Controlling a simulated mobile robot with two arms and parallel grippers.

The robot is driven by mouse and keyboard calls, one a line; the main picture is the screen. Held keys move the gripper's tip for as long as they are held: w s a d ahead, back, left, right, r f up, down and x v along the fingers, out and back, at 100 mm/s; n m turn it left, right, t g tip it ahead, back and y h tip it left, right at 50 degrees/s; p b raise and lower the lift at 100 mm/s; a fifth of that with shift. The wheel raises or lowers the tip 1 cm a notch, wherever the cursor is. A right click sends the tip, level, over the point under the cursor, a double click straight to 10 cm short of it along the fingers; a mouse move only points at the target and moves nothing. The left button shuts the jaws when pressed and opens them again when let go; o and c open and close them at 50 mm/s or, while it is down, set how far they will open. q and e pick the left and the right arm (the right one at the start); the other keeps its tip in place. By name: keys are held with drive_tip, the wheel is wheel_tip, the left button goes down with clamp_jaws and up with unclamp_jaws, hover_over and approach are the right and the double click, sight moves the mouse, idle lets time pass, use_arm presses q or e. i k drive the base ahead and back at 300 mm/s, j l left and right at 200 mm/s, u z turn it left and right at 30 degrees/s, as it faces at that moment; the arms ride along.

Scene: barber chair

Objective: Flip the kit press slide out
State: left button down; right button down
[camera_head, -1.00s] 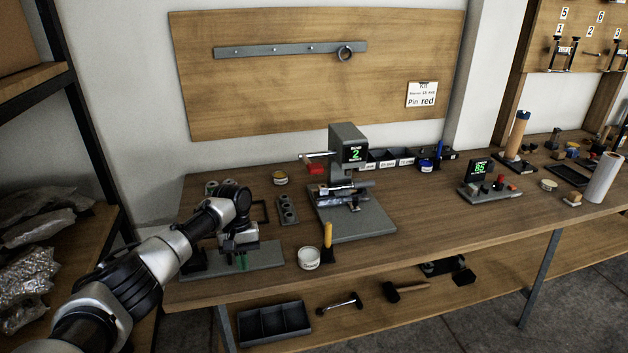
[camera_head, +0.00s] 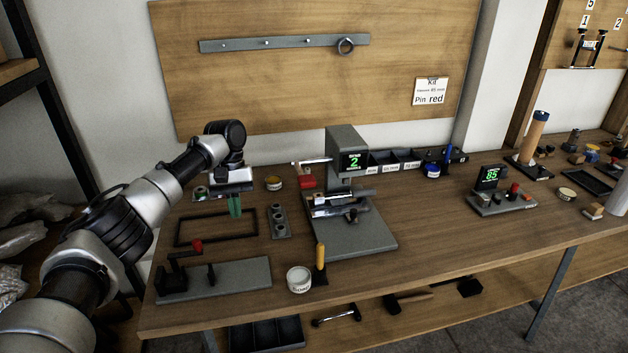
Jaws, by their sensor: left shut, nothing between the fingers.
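The kit press (camera_head: 346,141) is a grey machine with a green "2" on its display, standing on a grey base plate near the middle of the bench. A metallic slide part (camera_head: 338,204) lies across it below the head, over the base. A lever with a red grip (camera_head: 307,182) sticks out at the press's left side. My left gripper (camera_head: 235,212) points down, green fingers shut and empty, above the bench left of the press and apart from it. My right gripper is not in view.
A black rectangular frame (camera_head: 215,228) lies under my left gripper. A grey fixture with a red knob (camera_head: 215,279) is at front left. A white tin (camera_head: 299,279) and a yellow-handled tool (camera_head: 320,260) stand in front of the press. A small holed block (camera_head: 279,221) is left of it.

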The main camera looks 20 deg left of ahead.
sight(351, 207)
drive_tip(key=i, duration=1.45)
